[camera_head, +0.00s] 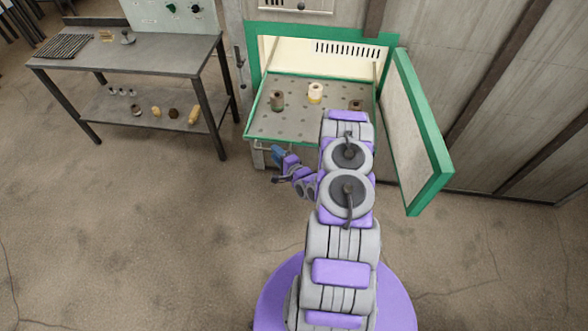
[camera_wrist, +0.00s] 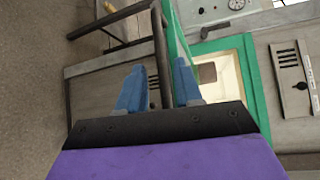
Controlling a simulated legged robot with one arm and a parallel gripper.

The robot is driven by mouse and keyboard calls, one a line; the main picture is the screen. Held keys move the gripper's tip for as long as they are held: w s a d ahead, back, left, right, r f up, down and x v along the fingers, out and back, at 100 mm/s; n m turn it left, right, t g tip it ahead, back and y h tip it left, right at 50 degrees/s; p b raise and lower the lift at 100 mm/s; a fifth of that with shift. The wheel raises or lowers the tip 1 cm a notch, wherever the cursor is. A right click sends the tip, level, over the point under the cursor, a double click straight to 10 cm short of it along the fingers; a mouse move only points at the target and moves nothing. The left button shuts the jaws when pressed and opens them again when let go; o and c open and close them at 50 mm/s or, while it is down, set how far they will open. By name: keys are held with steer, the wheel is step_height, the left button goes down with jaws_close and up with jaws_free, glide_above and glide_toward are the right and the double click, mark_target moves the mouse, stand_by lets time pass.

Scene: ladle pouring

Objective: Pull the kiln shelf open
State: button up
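The kiln shelf (camera_head: 310,127) is a grey perforated plate with a green edge, lying in the kiln's green-framed opening (camera_head: 320,30). The kiln door (camera_head: 412,130) stands open to the right. My gripper (camera_head: 276,159) is low at the shelf's front edge, left of my arm. In the wrist view, its two blue fingers (camera_wrist: 159,66) are apart. A dark handle bar (camera_wrist: 157,35) runs between them, with a gap visible on each side. Whether the bar lies fully within the fingers' depth is hard to tell. In the head view my arm hides part of the shelf's front right.
On the shelf stand a dark cup (camera_head: 277,100), a cream cup (camera_head: 315,92) and a brown piece (camera_head: 356,105). A metal workbench (camera_head: 150,65) with small items stands at left. The floor in front of the kiln is clear apart from my base.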

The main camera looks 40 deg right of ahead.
steer(key=s+r, duration=0.2)
steer(key=s, duration=1.2)
steer(key=shift+s+a, duration=0.25)
steer(key=shift+a, duration=0.15)
